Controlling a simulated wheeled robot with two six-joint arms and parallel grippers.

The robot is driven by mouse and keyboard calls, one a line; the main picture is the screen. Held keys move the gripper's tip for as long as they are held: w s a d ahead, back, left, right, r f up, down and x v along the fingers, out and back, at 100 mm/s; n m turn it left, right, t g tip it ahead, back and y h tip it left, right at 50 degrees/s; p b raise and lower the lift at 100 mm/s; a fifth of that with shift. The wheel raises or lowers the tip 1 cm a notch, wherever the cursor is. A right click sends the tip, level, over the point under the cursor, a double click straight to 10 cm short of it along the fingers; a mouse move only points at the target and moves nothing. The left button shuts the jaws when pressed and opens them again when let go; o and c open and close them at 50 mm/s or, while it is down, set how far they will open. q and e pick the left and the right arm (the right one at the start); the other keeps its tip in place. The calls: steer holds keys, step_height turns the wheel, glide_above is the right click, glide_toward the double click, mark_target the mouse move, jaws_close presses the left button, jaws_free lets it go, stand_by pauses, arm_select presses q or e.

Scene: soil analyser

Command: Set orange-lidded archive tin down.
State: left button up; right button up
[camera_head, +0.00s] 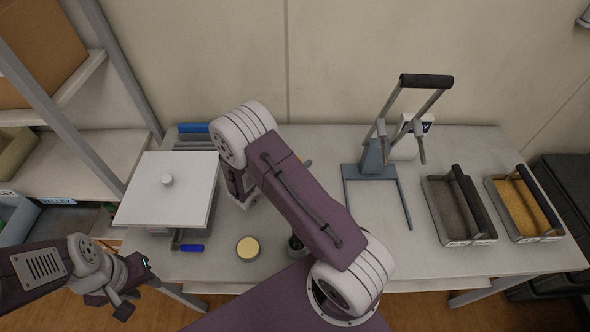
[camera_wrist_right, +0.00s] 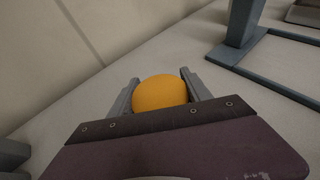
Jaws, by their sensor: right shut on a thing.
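The orange-lidded archive tin shows in the right wrist view (camera_wrist_right: 160,92), its round lid between the two grey fingers. My right gripper (camera_wrist_right: 158,92) is shut on it, with the table surface beyond. In the head view only an orange sliver of the tin (camera_head: 308,162) shows past my right forearm, which hides the right gripper. I cannot tell whether the tin touches the table. My left gripper (camera_head: 137,290) is empty at the lower left, its fingers apart, off the table's front-left edge.
A pale-yellow-lidded tin (camera_head: 247,248) stands near the table's front edge. A white-lidded box (camera_head: 168,188) is at left. A grey press stand (camera_head: 373,158) stands right of my arm. Two handled trays (camera_head: 432,205) (camera_head: 496,205) sit at right. Table between forearm and stand is clear.

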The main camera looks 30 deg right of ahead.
step_height(320, 180, down, 4)
steer(key=shift+f, duration=0.1)
steer(key=shift+b, duration=0.3)
steer(key=o, duration=1.5)
